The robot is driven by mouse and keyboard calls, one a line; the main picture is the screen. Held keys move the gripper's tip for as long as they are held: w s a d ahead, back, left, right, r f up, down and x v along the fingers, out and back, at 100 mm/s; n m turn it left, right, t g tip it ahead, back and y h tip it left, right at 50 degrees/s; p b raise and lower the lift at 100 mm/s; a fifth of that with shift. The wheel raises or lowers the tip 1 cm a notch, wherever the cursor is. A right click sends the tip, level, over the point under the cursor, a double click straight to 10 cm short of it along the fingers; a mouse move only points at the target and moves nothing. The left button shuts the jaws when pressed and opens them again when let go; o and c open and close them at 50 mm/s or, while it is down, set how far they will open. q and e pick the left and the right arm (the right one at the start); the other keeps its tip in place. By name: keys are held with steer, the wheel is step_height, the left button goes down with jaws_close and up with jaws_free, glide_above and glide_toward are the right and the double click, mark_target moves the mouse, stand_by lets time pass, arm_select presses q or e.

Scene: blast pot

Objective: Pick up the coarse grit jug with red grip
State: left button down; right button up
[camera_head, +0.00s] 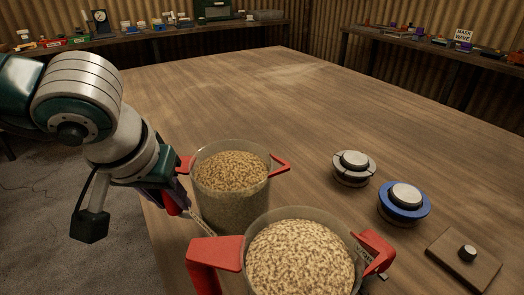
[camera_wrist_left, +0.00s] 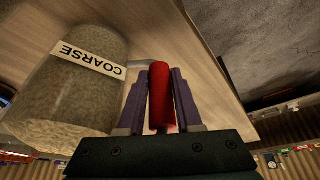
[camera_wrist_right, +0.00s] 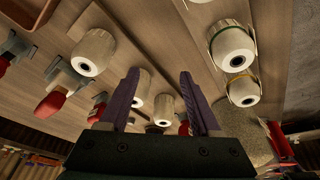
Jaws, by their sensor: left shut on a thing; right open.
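The coarse grit jug (camera_head: 232,205) is a clear jug full of tan grit, upright at the table's left edge. Its side shows in the left wrist view with a white COARSE label (camera_wrist_left: 88,58). My left gripper (camera_wrist_left: 163,85) is shut on its upright red grip (camera_wrist_left: 160,98), one purple finger on each side. In the head view the left gripper (camera_head: 176,200) is at the jug's left side. I cannot tell whether the jug's base touches the table. My right gripper (camera_wrist_right: 160,78) is open and empty; it is out of the head view.
A second grit jug (camera_head: 300,258) with red grips stands close in front. To the right are a silver-topped grey cap (camera_head: 353,167), a blue-ringed one (camera_head: 404,202) and a brown plate with a knob (camera_head: 464,260). Several pale cylinders (camera_wrist_right: 94,52) lie ahead of my right gripper. The table's far middle is clear.

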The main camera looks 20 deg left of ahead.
arm_select(q)
steer(key=shift+r, duration=0.1)
step_height(320, 180, up, 19)
arm_select(e)
steer(key=shift+r, duration=0.2)
arm_select(q)
steer(key=s+d+r+m+h+p, duration=0.1)
steer(key=s+d+r+p, duration=0.1)
steer(key=d+r+p, duration=0.3)
steer(key=s+d+r+m+p, duration=0.2)
steer(key=s+r+p, duration=0.15)
steer(key=r, duration=0.35)
step_height(320, 180, up, 38)
steer(key=p, duration=3.8)
steer(key=shift+w+r, duration=0.15)
steer(key=shift+w, duration=0.05)
arm_select(e)
step_height(320, 180, up, 46)
steer(key=shift+r, duration=0.15)
